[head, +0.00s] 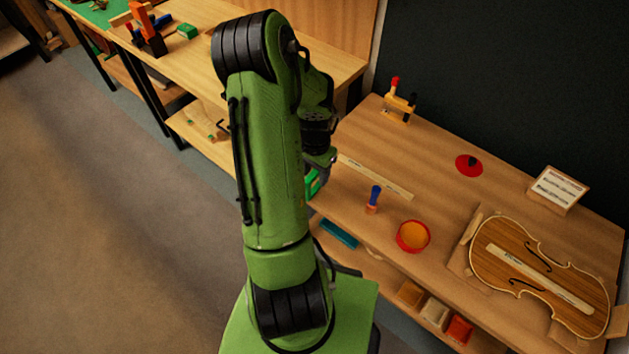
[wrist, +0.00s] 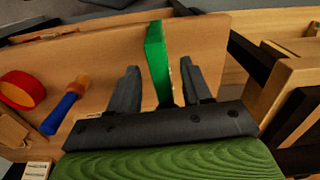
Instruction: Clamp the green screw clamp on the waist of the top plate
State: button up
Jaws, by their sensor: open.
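The green screw clamp (wrist: 157,62) stands between the two spread fingers of my gripper (wrist: 160,88) in the wrist view. Gaps show on both sides of it, so the fingers appear not to touch it. In the head view a green part of the clamp (head: 313,183) shows at the left end of the bench, beside my arm. My gripper is mostly hidden by the arm there. The violin top plate (head: 560,290) lies flat at the right of the bench, away from the gripper. A pale strip lies along its middle, between the f-holes.
A ruler (head: 376,178), red disc (head: 468,165), card box (head: 557,190) and wooden clamp (head: 398,103) are farther back. Another bench (head: 200,45) is at upper left.

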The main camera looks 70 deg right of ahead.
notch_tip(320, 180, down, 3)
jog(key=shift+w+r, duration=0.1)
jog(key=shift+r, duration=0.1)
grip_shut()
